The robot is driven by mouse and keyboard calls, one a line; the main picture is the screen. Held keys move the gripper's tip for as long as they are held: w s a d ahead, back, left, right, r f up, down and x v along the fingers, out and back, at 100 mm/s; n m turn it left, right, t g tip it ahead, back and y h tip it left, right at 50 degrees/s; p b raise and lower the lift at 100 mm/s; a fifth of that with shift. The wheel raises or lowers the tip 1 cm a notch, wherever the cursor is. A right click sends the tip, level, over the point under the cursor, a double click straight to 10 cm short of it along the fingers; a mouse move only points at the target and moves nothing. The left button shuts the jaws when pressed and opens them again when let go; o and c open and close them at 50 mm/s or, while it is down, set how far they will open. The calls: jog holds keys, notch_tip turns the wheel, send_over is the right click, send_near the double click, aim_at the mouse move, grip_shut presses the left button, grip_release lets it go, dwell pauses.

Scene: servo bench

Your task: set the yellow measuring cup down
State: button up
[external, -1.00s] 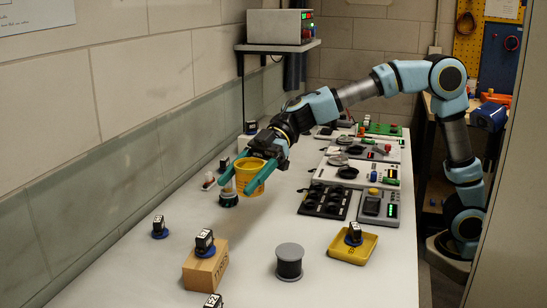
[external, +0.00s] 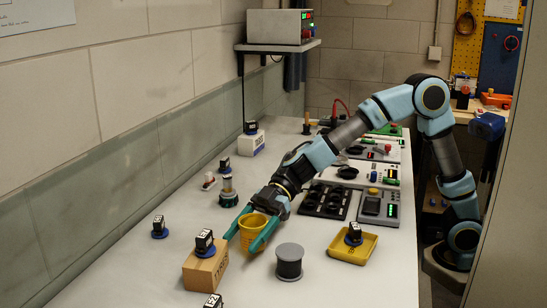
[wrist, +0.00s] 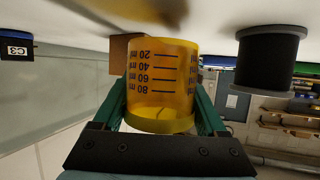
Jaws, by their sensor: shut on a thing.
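The yellow measuring cup (external: 253,232) is between the two green fingers of my gripper (external: 244,242) in the external view, over the middle of the bench. In the wrist view the translucent cup (wrist: 165,85) fills the space between the fingers, with its printed ml scale upside down. My gripper (wrist: 162,108) is shut on the cup's sides. The cup looks roughly upright and close to the bench top; I cannot tell whether it touches.
A wooden block (external: 205,268) with a marker stands just left of the cup. A dark grey spool (external: 289,263) stands close on the right, and a yellow tray (external: 352,249) lies beyond it. A small jar (external: 228,192) stands behind.

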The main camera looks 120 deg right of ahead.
aim_at(262, 223)
jog(key=shift+f, duration=1.05)
jog(key=o, duration=1.3)
jog(key=shift+f, duration=0.1)
jog(key=p+v, duration=0.2)
jog(key=v, duration=1)
